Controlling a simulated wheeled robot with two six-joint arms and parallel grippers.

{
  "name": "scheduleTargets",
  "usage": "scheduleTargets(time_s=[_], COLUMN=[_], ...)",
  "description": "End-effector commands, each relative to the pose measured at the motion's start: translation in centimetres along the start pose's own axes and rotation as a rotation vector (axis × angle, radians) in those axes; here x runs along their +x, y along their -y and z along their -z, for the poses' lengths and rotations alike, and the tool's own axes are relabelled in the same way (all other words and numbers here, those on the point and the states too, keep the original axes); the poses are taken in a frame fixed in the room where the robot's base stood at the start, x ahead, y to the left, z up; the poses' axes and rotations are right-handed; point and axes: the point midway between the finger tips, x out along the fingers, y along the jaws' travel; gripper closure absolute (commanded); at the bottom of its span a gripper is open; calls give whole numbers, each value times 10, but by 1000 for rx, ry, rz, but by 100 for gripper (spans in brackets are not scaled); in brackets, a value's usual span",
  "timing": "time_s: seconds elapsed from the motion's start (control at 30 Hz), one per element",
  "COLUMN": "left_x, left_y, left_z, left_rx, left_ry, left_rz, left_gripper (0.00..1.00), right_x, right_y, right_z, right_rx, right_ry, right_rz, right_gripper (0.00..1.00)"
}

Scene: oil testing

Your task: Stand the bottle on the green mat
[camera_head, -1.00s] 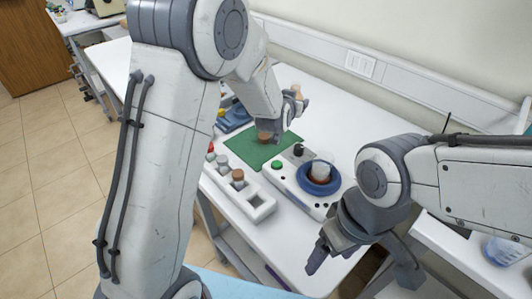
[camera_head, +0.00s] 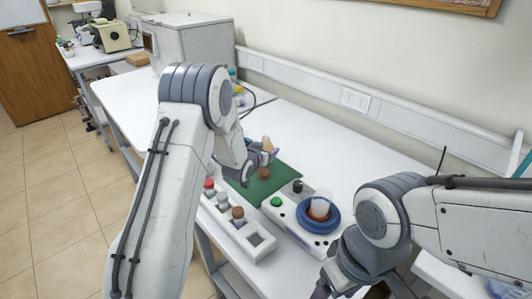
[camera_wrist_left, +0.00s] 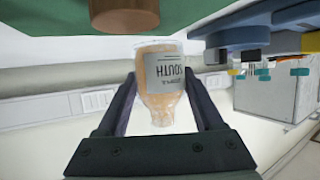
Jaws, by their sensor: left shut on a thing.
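My left gripper (camera_head: 258,157) is shut on a bottle (camera_wrist_left: 160,85) with peach-coloured contents and a pale label reading SOUTH. The label is upside down in the left wrist view, where the mat is at the top; the bottle's base points toward the mat. In the head view the bottle (camera_head: 267,143) shows just past my fingers, partly hidden. The green mat (camera_head: 285,177) lies on the white table below and beside the gripper. Whether the bottle touches it is unclear. My right gripper (camera_head: 322,289) is at the bottom edge, its fingers mostly hidden.
A brown cylinder (camera_head: 264,173) stands on the mat close to the bottle; it also shows in the wrist view (camera_wrist_left: 122,14). A white rack (camera_head: 256,243) with small capped bottles and a device with a blue ring (camera_head: 318,222) stand in front.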

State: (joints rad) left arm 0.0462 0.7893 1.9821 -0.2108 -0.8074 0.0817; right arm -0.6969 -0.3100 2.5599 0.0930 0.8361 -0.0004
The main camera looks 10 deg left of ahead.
Motion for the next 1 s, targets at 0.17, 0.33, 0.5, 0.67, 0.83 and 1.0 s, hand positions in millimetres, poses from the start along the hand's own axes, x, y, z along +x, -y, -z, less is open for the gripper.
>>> scheduleTargets(time_s=[0.17,0.33,0.5,0.67,0.83,1.0], left_x=[7,8,9,9,9,8], left_y=[0,-1,-1,-1,-1,-1], left_z=[-17,-18,-21,-21,-21,-18], left_rx=[-1,0,0,0,0,0], left_ry=[0,-2,-2,-1,0,-1], left_rz=[0,0,0,0,0,0], left_gripper=[97,97,97,1,1,1], right_x=[-5,-5,-2,-1,-2,-4], right_y=[0,0,0,0,0,0], right_z=[0,0,0,0,0,0], right_rx=[0,0,0,0,0,0], right_ry=[0,0,0,0,0,0], right_rz=[0,0,0,0,0,0], right_gripper=[22,22,22,22,22,22])
